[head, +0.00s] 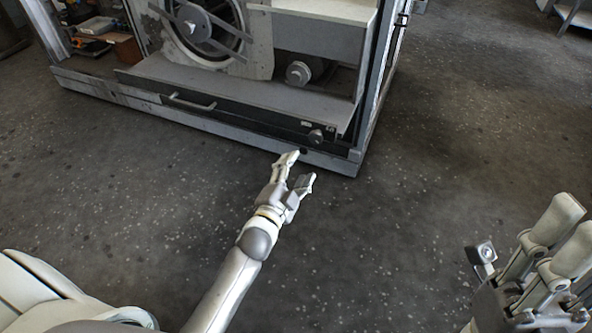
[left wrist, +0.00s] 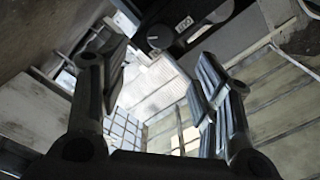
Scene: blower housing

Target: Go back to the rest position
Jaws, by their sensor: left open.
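My left gripper (head: 300,168) is open and empty, just in front of the blower housing's (head: 230,135) lower front edge, near its right corner. Its fingers stand apart in the left wrist view (left wrist: 160,90), with nothing between them. A dark round knob (head: 316,136) sits on the housing's black front panel, just beyond the left fingertips. A round knob also shows in the left wrist view (left wrist: 160,37). My right gripper (head: 522,238) is at the lower right of the head view, its fingers spread apart and empty, over bare floor.
The black drawer front has a pale bar handle (head: 188,101). A round fan wheel (head: 197,25) shows inside the housing. Small items and a brown box (head: 122,46) are at its left. The speckled grey floor (head: 400,215) is clear between my arms. A metal stand (head: 575,15) is at the far right.

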